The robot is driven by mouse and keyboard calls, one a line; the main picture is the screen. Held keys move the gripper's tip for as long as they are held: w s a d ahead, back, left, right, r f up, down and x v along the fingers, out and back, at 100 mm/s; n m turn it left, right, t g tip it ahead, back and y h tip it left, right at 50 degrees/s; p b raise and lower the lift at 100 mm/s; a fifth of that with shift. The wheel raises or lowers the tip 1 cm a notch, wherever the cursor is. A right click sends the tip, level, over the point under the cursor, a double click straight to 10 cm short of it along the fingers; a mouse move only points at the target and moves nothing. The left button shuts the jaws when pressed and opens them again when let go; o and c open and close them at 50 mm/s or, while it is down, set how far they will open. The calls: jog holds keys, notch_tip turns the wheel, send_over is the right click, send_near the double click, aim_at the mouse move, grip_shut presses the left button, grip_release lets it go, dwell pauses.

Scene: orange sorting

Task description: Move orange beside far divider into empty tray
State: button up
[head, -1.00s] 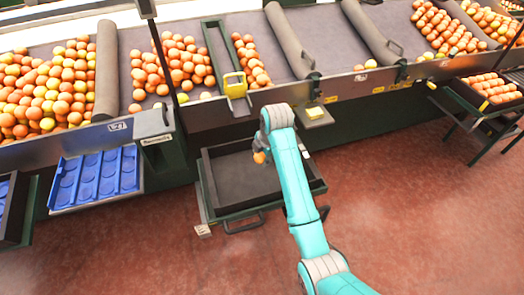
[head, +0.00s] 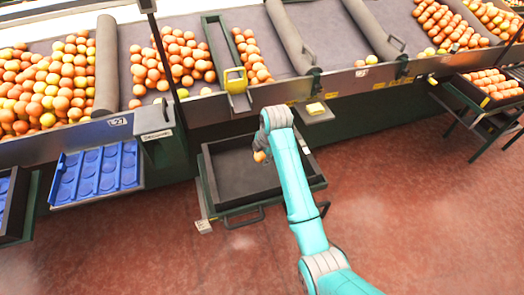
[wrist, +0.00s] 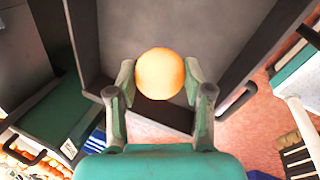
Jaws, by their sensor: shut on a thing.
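My gripper (wrist: 160,82) is shut on an orange (wrist: 160,72), with a finger on each side of it in the wrist view. In the head view the orange (head: 260,156) shows as a small ball at the end of my teal arm. The empty dark tray (head: 232,178) stands below the sorting table. The gripper and orange are over the tray's right part in the head view. In the wrist view the tray (wrist: 205,35) lies behind the orange, with its bare grey floor visible. The gap between orange and tray floor is hard to judge.
Several oranges (head: 180,58) lie on the sorting table between padded dividers (head: 288,38). A yellow-handled channel (head: 235,80) overhangs the table's front edge. A blue cupped tray (head: 97,175) stands at the left. Red floor (head: 420,200) is open at the right.

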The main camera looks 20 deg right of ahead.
send_over(260, 173)
jog(key=s, duration=0.1)
jog(key=shift+s+d+f, duration=0.1)
jog(key=shift+f, duration=1.45)
jog(key=shift+d+f, duration=0.1)
jog(key=shift+f, duration=1.45)
jog(key=shift+f, duration=1.9)
jog(key=o, duration=1.3)
jog(key=shift+c, duration=0.2)
jog(key=shift+o, duration=0.2)
jog(key=o, duration=0.3)
jog(key=shift+o, duration=0.2)
jog(key=shift+r, duration=0.1)
jog(key=shift+v, duration=2.4)
